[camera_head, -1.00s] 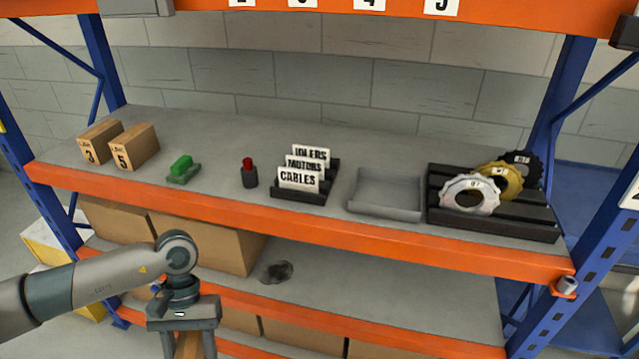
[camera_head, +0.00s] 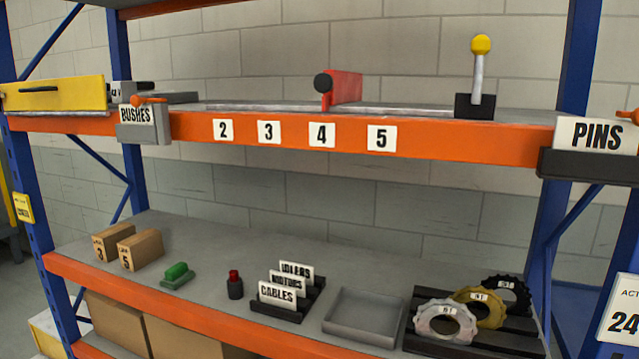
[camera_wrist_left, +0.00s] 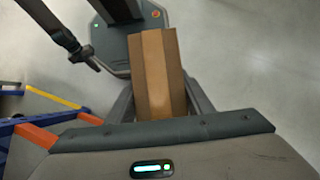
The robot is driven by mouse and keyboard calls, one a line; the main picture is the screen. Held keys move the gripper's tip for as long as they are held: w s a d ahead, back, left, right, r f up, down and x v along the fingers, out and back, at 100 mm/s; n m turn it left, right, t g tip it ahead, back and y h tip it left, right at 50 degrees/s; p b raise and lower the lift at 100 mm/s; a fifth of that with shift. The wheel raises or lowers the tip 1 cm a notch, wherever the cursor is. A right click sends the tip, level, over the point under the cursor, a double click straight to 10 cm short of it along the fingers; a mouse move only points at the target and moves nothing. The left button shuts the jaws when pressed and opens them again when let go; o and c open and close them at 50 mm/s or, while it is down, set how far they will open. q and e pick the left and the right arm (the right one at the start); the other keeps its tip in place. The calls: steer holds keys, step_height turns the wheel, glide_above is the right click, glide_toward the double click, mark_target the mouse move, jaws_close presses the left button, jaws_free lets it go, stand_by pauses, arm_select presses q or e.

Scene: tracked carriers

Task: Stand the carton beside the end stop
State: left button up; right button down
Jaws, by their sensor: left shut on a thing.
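In the left wrist view a brown carton (camera_wrist_left: 157,66) sits between the fingers of my left gripper (camera_wrist_left: 160,98), which is shut on it; the floor and part of my base show beyond. No number shows on its visible faces. Number tags 2 to 5 (camera_head: 300,132) are on the orange beam below.
Cartons 3 (camera_head: 108,243) and 5 (camera_head: 140,250) stand on the lower shelf, left. A yellow-knobbed lever (camera_head: 479,75) and PINS bin (camera_head: 594,137) are at upper right.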

steer(key=shift+a, duration=0.1)
